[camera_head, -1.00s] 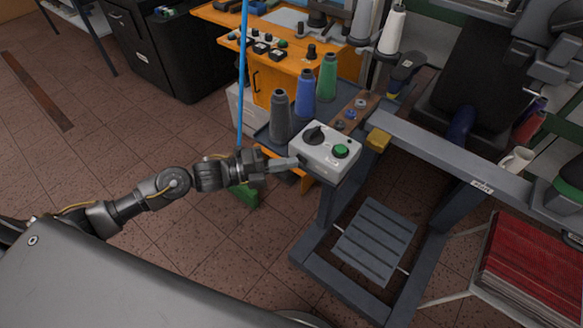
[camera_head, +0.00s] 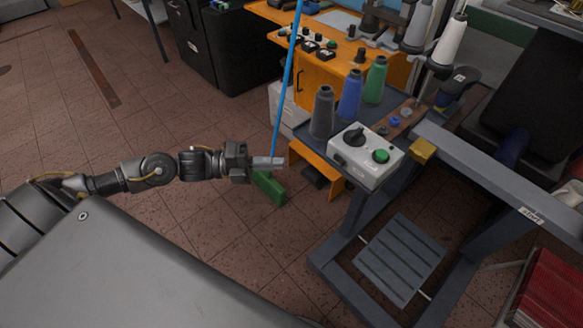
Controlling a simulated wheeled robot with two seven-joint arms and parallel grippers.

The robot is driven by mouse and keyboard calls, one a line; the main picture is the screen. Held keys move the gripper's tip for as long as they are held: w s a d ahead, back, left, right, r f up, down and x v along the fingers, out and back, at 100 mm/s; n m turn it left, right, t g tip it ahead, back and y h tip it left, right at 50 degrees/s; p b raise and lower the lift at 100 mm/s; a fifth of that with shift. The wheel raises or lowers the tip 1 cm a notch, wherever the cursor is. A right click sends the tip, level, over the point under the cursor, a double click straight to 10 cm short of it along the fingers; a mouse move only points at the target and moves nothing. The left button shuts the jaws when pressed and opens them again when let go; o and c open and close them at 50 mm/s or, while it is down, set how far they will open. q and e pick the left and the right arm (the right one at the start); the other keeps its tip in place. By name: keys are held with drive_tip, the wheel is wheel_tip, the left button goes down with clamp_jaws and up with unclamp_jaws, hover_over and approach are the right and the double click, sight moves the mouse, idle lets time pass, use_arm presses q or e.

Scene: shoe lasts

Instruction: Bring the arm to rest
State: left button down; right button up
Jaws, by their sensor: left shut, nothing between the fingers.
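My left arm reaches in from the left side of the head view, stretched out level above the tiled floor. My left gripper (camera_head: 268,162) is shut and empty. It is to the left of the white control box (camera_head: 366,155), with a clear gap between them in the picture. The box has a black knob and a green button and sits at the corner of the grey machine frame. My right gripper is not in view.
Grey, blue and green thread cones (camera_head: 350,95) stand behind the box. A thin blue pole (camera_head: 287,75) rises just behind my gripper from a green base (camera_head: 269,188). An orange bench (camera_head: 345,50) stands farther back. The floor at left is open.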

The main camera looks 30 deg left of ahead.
use_arm(q)
drive_tip(key=shift+a, duration=0.4)
idle(0.3)
